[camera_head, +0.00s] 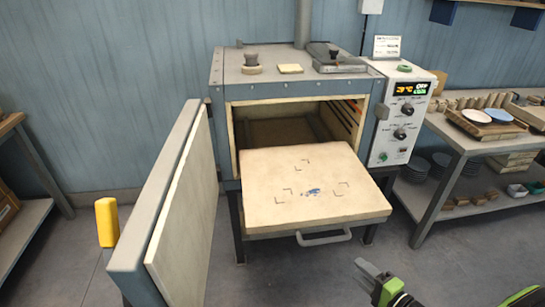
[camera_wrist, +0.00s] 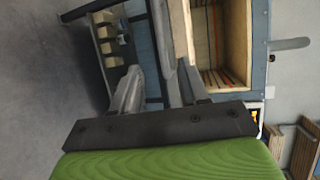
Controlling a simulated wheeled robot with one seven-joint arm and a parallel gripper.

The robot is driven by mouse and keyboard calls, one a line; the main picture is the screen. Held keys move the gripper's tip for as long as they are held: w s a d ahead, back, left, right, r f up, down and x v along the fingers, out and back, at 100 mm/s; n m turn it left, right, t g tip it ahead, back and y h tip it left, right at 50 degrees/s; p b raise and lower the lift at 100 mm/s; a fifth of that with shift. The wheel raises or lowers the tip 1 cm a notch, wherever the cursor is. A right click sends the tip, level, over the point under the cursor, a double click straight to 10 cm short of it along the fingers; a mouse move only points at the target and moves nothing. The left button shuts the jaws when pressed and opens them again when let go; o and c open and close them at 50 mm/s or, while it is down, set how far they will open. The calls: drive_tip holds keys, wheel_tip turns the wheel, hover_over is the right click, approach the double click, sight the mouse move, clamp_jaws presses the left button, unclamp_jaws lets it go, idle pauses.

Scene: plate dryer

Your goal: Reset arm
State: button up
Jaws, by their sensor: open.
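My gripper (camera_wrist: 158,85) is open and empty in the wrist view, its two grey fingers apart with nothing between them. In the head view, what looks like my gripper's grey tip (camera_head: 368,268) shows at the bottom right, in front of the dryer and to the right of the drawer handle. The pulled-out drawer slab (camera_head: 300,215) carries corner marks and a small blue mark, with no plate on it. The dryer (camera_head: 290,85) stands open; its chamber (camera_wrist: 228,40) also shows in the wrist view, turned sideways.
The dryer door (camera_head: 165,205) swings out at the left. The drawer handle (camera_head: 324,238) juts forward. A side table (camera_head: 455,133) at the right bears a white plate (camera_head: 464,124) and a blue plate (camera_head: 496,114). A yellow object (camera_head: 106,222) stands on the left. The front floor looks clear.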

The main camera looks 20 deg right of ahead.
drive_tip(key=w+a+r+n+g+y+p, duration=0.45)
drive_tip(key=a+r+n+g, duration=0.75)
drive_tip(key=a, duration=0.3)
drive_tip(key=s+a+r+n+t+h+p, duration=0.1)
drive_tip(key=s+a+r, duration=0.4)
drive_tip(key=r, duration=0.5)
drive_tip(key=s+a+r+n+t+h+p, duration=0.1)
drive_tip(key=s+a+r+n+h, duration=0.3)
drive_tip(key=r, duration=0.6)
drive_tip(key=shift+s+a+n+h+p, duration=0.3)
drive_tip(key=shift+s+a+h, duration=0.45)
drive_tip(key=shift+s+a, duration=0.25)
drive_tip(key=shift+w+a+r, duration=0.1)
